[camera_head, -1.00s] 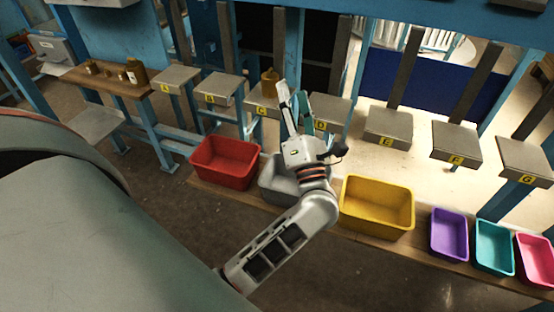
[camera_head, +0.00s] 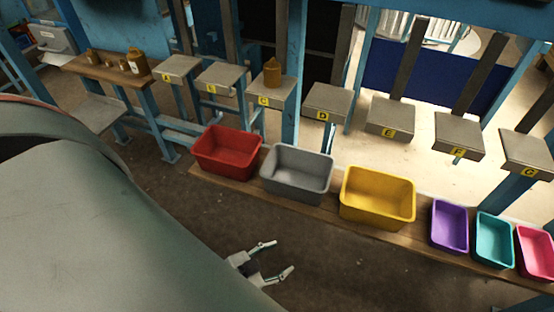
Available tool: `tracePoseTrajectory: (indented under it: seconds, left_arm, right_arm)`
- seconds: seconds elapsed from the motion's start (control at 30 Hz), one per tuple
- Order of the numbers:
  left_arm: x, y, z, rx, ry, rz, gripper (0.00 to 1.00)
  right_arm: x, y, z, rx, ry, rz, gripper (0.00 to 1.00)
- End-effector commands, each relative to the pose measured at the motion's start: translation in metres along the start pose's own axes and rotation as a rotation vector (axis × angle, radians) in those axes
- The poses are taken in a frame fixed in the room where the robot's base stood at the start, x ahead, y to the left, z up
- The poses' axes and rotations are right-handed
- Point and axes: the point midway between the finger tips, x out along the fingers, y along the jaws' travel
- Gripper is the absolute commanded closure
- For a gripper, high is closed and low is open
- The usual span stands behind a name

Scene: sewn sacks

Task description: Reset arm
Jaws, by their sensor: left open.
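My left gripper (camera_head: 279,258) is low in the head view, over the dark floor in front of the bench. Its two fingers are spread apart with nothing between them. Most of its arm is hidden behind my large grey body part at the left. A brown sack (camera_head: 272,73) stands upright on the grey platform marked C (camera_head: 268,91), well apart from the gripper. My right gripper is not in view.
A low wooden bench (camera_head: 335,210) carries a red bin (camera_head: 227,150), a grey bin (camera_head: 297,172), a yellow bin (camera_head: 378,197) and smaller purple, teal and pink bins. Lettered platforms stand behind.

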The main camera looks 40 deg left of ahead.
Motion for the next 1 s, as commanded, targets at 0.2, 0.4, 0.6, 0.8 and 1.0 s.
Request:
tracePoseTrajectory:
  seconds: [0.2, 0.4, 0.6, 0.8, 1.0]
  left_arm:
    - [0.000, 0.000, -0.001, -0.003, 0.003, 0.000, 0.50]
    - [-0.008, -0.001, -0.020, -0.015, 0.017, 0.004, 0.50]
    - [-0.022, 0.004, -0.033, -0.042, 0.016, 0.018, 0.50]
    - [-0.021, 0.007, -0.026, -0.050, 0.009, 0.023, 0.50]
    - [-0.020, 0.007, -0.024, -0.049, 0.006, 0.023, 0.50]
  right_arm:
    - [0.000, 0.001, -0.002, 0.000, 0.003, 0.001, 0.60]
    - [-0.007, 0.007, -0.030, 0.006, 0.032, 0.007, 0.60]
    - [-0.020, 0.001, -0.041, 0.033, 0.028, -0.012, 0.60]
    - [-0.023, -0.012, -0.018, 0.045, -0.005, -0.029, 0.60]
    - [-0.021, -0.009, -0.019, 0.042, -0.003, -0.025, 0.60]
